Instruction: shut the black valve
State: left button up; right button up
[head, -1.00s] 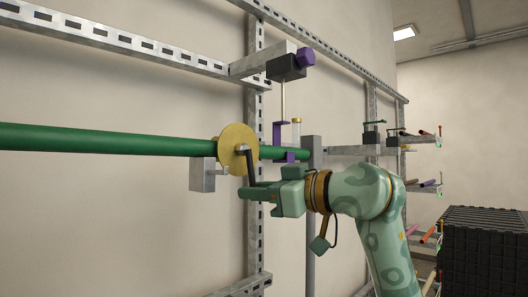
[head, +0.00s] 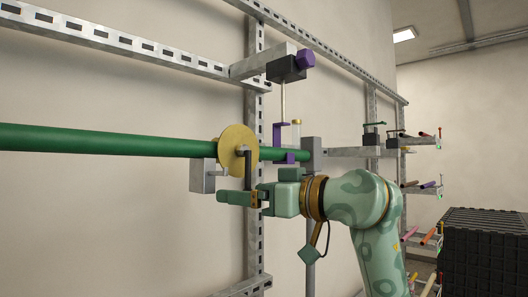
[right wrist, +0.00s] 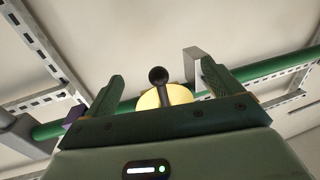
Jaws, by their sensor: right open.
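The black valve is a black lever (head: 248,172) on a round yellow plate (head: 237,148) on the green pipe (head: 110,140). The lever hangs down from the plate. My right gripper (head: 238,194) is open just below the pipe, at the lever's lower end. In the right wrist view the lever's round black knob (right wrist: 158,75) shows between the two spread fingers of the right gripper (right wrist: 162,72), with the yellow plate (right wrist: 150,99) behind it. I cannot tell whether a finger touches the lever. My left gripper is not in view.
A grey bracket block (head: 202,176) sits under the pipe just left of the plate. A purple clamp (head: 279,133) stands on the pipe to the right. Slotted metal rails (head: 110,37) cross the wall. A black crate (head: 484,250) stands at the lower right.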

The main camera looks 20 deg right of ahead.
jog(key=shift+s, duration=0.1)
jog(key=s+a+b+v, duration=0.1)
jog(key=a+v, duration=0.1)
jog(key=v, duration=1.1)
jog(key=shift+s, duration=0.5)
jog(key=shift+d, duration=0.1)
